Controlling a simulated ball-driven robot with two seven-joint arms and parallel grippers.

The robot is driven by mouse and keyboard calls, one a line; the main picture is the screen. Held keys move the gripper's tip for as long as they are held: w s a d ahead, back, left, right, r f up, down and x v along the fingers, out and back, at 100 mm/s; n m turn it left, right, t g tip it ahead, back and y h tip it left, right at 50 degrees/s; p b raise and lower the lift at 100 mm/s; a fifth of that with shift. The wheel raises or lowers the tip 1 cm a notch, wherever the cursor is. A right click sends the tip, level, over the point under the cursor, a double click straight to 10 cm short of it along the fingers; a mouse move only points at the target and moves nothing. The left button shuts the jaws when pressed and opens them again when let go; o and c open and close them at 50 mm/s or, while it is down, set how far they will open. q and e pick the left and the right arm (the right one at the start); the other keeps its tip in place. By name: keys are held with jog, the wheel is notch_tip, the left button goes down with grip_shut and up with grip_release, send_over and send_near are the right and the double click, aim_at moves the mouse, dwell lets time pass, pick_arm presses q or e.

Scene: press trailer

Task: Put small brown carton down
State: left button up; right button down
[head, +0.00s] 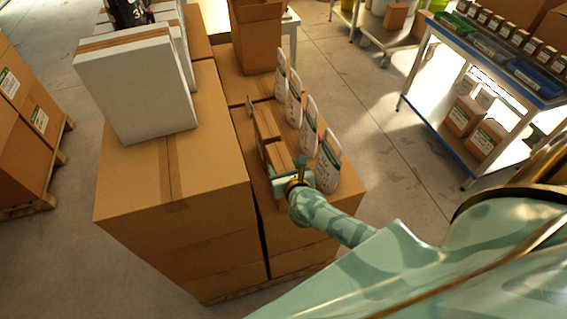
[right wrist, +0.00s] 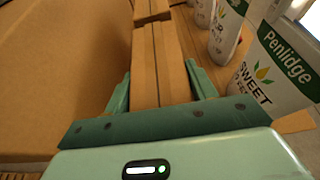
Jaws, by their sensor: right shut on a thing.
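The small brown carton (head: 278,157) is between the fingers of my right gripper (head: 285,175), over the top of the right-hand stack of large boxes. In the right wrist view the carton (right wrist: 160,62) fills the space between the two green fingers of the gripper (right wrist: 160,85), which is shut on it. I cannot tell whether its underside touches the box top. A second small brown carton (head: 266,122) is just beyond it, in line, and also shows in the right wrist view (right wrist: 150,10). My left gripper is not in view.
A row of several white pouches (head: 308,128) stands along the right side of the box top. A taller large box (head: 170,190) rises at the left, with a white box (head: 138,85) on it. A taller brown box (head: 256,35) stands at the far end.

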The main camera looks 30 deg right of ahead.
jog(key=shift+r, duration=0.25)
jog(key=shift+w+f, duration=0.1)
jog(key=c, duration=0.9)
grip_release()
jog(key=shift+f, duration=0.25)
jog(key=o, duration=0.4)
jog(key=shift+r, duration=0.1)
jog(key=shift+s+r, duration=0.2)
jog(key=v, duration=1.2)
jog(key=shift+f+p, duration=0.15)
jog(key=shift+p, duration=0.25)
